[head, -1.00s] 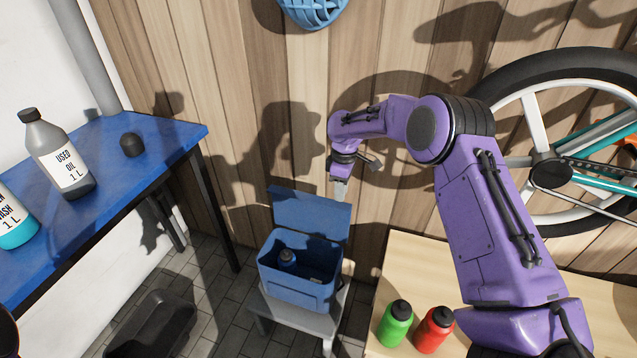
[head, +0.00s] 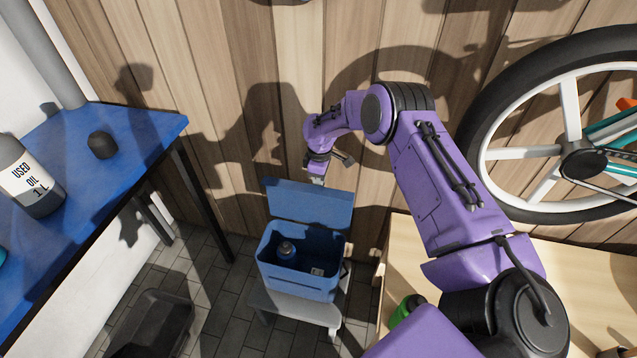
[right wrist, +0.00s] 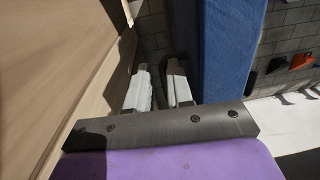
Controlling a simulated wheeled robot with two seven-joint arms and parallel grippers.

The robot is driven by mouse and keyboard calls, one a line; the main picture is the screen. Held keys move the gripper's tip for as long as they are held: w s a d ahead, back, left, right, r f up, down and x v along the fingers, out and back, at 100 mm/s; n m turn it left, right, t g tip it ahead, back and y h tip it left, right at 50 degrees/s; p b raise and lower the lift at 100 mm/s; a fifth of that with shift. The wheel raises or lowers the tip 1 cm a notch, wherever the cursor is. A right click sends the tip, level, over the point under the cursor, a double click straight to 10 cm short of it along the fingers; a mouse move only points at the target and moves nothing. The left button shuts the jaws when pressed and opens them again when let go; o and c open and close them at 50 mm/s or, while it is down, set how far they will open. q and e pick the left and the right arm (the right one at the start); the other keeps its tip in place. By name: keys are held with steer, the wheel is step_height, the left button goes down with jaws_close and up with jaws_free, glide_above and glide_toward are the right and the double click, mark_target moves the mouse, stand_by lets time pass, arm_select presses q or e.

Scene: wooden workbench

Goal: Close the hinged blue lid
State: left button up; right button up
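The blue box (head: 300,284) stands with its hinged blue lid (head: 308,206) raised at the back, close to upright. My right gripper (head: 317,181) is at the lid's upper edge, on the wall side, with its tips partly hidden by the lid. In the right wrist view, my right gripper's pale fingers (right wrist: 160,88) are apart with nothing between them. The blue lid (right wrist: 230,45) stands just right of them there; I cannot tell whether they touch. My left gripper is not in view.
The box sits on a grey stool (head: 296,309) and holds a dark bottle (head: 286,250). A wooden plank wall (head: 235,100) is behind. A blue table (head: 110,175) stands left. A light wooden bench (head: 400,262) with a green bottle (head: 402,311) stands right.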

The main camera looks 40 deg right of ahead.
steer(key=shift+s+a, duration=0.1)
steer(key=shift+f, duration=0.1)
jaws_close()
stand_by(1.3)
